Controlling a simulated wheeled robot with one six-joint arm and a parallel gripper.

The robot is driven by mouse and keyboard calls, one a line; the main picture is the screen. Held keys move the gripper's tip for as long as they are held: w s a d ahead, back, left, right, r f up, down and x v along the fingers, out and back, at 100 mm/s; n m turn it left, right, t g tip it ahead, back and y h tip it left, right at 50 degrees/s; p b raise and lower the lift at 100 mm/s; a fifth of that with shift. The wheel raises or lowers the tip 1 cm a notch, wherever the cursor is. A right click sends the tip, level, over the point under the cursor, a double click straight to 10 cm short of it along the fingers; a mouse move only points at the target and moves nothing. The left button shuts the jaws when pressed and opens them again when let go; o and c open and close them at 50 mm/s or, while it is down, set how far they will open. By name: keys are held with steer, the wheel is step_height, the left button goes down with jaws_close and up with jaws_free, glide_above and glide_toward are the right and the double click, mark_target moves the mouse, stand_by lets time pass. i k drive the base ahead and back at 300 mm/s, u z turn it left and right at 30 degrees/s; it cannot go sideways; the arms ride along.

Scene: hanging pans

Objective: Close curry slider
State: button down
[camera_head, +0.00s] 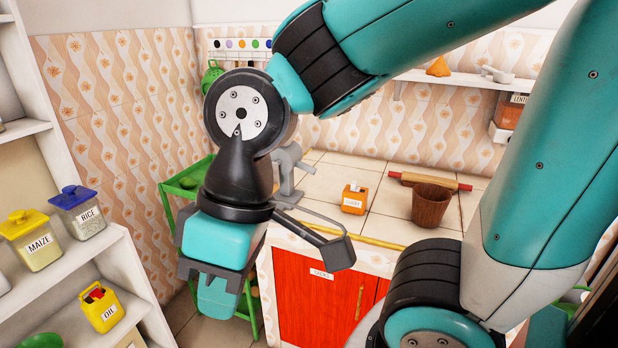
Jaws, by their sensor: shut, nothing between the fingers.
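A small orange box (354,199) with a white label, which seems to read curry, stands upright on the tiled counter (385,205). A pale piece shows on its top; the slider's position is too small to tell. My gripper (217,298) hangs pointing down at the left, in front of the counter and well apart from the box. It is shut and empty. Its fingertips are partly hidden by its own body.
A brown basket (431,206) and a rolling pin (430,181) are right of the box. A grey tap-like fixture (290,170) is to its left. Shelves with maize (33,240), rice (78,213) and oil (101,306) containers stand at the left. A green rack (183,185) is behind my gripper.

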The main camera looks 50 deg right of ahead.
mark_target(354, 187)
steer(key=z, duration=0.4)
steer(key=i, duration=0.95)
steer(key=z, duration=0.85)
